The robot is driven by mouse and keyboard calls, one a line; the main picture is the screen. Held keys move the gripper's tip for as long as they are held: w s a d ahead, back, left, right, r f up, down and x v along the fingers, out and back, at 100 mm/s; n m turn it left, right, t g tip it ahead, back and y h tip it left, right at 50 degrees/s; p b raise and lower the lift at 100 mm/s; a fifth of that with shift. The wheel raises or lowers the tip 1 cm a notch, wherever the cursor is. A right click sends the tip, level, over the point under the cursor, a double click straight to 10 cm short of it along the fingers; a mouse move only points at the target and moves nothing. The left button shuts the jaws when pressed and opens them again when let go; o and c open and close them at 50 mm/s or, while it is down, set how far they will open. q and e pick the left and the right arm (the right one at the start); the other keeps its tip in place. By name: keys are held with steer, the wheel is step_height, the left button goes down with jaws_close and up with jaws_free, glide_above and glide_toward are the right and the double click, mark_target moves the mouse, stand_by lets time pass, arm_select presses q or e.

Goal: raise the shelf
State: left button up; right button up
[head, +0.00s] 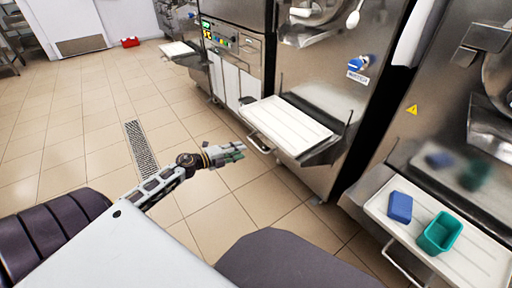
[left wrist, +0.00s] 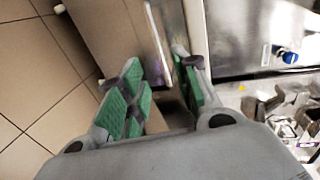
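A white-topped shelf (head: 288,124) with a metal frame stands folded out, roughly level, on the front of the middle steel freezer. A metal bar handle (head: 258,145) shows at its front edge. My left gripper (head: 238,151) is low in front of this shelf, close to the handle in the picture; whether it touches cannot be told. In the left wrist view the green-padded fingers (left wrist: 165,88) stand apart, with a beige panel and a metal strip beyond them. No grip on anything is clear. My right gripper is not in view.
Another folded-out shelf (head: 470,262) at the right carries a blue block (head: 400,207) and a teal container (head: 440,233). A further shelf (head: 176,50) stands out at the back. A blue knob (head: 358,64) sits on the middle freezer. The tiled floor at left is clear around a drain grate (head: 141,148).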

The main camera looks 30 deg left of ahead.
mark_target(256, 145)
arm_select(q)
steer(key=shift+b+x, duration=0.7)
steer(key=shift+x, duration=1.75)
steer(key=shift+b+x, duration=0.3)
steer(key=shift+x, duration=0.85)
steer(key=shift+w+d, duration=0.15)
steer(key=shift+w, duration=0.35)
steer(key=shift+b+x, duration=0.4)
steer(key=shift+x, duration=0.45)
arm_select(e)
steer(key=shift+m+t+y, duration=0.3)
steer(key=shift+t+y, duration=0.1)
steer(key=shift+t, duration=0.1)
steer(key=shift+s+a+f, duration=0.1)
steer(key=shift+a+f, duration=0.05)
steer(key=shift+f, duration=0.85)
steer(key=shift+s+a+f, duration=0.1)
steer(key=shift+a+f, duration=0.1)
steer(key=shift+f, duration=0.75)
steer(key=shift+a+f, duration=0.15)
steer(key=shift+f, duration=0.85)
arm_select(q)
steer(key=shift+c, duration=0.3)
jaws_close()
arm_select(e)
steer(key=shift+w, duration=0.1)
